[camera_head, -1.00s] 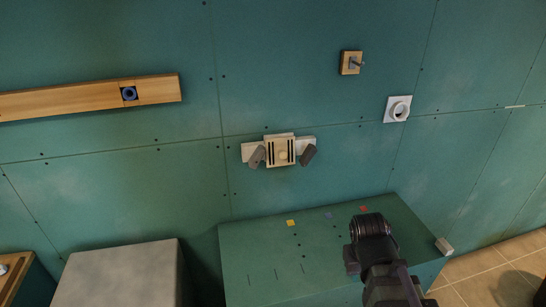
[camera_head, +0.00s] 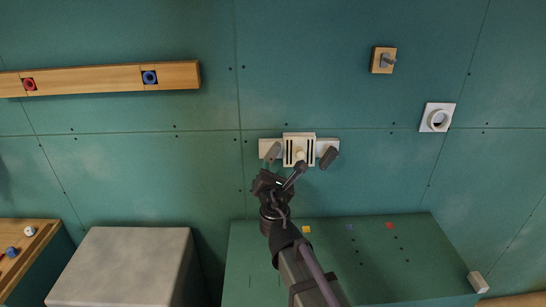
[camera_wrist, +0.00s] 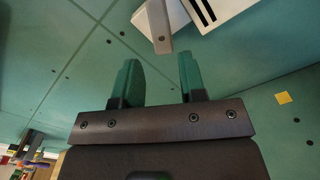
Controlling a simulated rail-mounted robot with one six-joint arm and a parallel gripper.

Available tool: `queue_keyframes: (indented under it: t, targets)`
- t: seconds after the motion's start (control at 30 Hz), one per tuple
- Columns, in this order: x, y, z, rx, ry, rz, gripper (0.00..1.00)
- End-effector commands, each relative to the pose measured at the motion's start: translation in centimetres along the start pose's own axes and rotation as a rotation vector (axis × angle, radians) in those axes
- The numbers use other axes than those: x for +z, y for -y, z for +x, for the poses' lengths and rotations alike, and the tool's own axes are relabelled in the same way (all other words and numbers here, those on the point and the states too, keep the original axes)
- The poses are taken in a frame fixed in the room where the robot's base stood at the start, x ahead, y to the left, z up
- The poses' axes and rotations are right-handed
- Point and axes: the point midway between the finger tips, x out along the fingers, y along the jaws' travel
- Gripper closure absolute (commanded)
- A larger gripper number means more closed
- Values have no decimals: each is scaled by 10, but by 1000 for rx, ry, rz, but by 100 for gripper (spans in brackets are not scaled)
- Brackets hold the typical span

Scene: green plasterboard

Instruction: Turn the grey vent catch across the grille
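The cream vent grille (camera_head: 299,141) with dark slots sits on a pale backing on the green wall, and its corner (camera_wrist: 213,12) shows at the top of the wrist view. A grey catch (camera_head: 273,153) sits tilted at its left side. A darker grey catch (camera_head: 328,158) sits tilted at its right side. My gripper (camera_head: 268,174) is just below the left catch. In the wrist view my gripper (camera_wrist: 160,70) has its two green fingers apart with nothing between them. One grey catch (camera_wrist: 159,27) shows just beyond the fingertips, roughly in line with the gap.
A green bench (camera_head: 350,270) with coloured squares stands below right. A grey block (camera_head: 120,265) stands at lower left. A wooden rail (camera_head: 100,80) with red and blue fittings, a peg plate (camera_head: 383,60) and a white round fitting (camera_head: 437,117) are on the wall.

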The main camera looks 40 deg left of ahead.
Motion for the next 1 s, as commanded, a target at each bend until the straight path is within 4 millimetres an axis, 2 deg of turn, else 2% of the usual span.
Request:
queue_keyframes:
  t: [0.03, 0.2, 0.33, 0.43, 0.63, 1.0]
  targets:
    - [0, -1, 15, -1, 0, 1, 62]
    - [0, 0, 57, -3, 1, 2, 62]
    - [0, 0, 79, -2, 0, 3, 62]
    - [0, 0, 85, -2, 1, 3, 62]
    - [0, 1, 84, -2, 1, 3, 62]
    - [0, 1, 84, -2, 1, 3, 96]
